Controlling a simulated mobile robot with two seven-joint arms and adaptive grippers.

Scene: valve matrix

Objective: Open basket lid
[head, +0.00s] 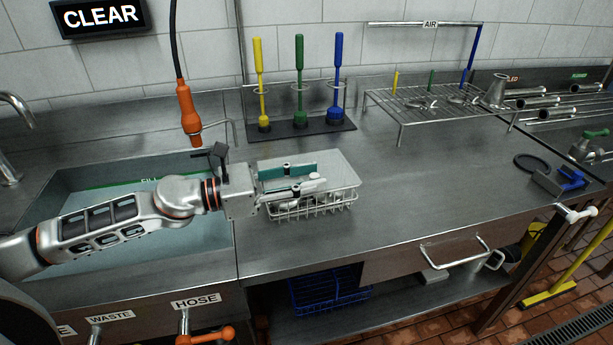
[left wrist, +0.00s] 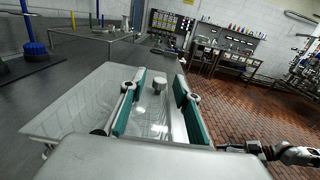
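The basket (head: 312,208) is a white wire basket on the steel counter, right of the sink. Its pale, see-through lid (head: 338,166) lies flat over the top and also shows in the left wrist view (left wrist: 70,108). A small grey knob (left wrist: 160,87) stands on the lid. My left gripper (head: 300,178) is over the lid, its teal-padded fingers apart. In the left wrist view, the gripper (left wrist: 158,98) has the knob in the gap between its fingers, touching neither visibly. What appears to be my right gripper (left wrist: 245,148) shows small at the lower right; its fingers are unclear.
A water-filled sink (head: 140,225) lies left, with an orange hanging tool (head: 188,110) above. A brush stand (head: 300,127) is behind the basket. A wire rack (head: 440,100) stands at the back right.

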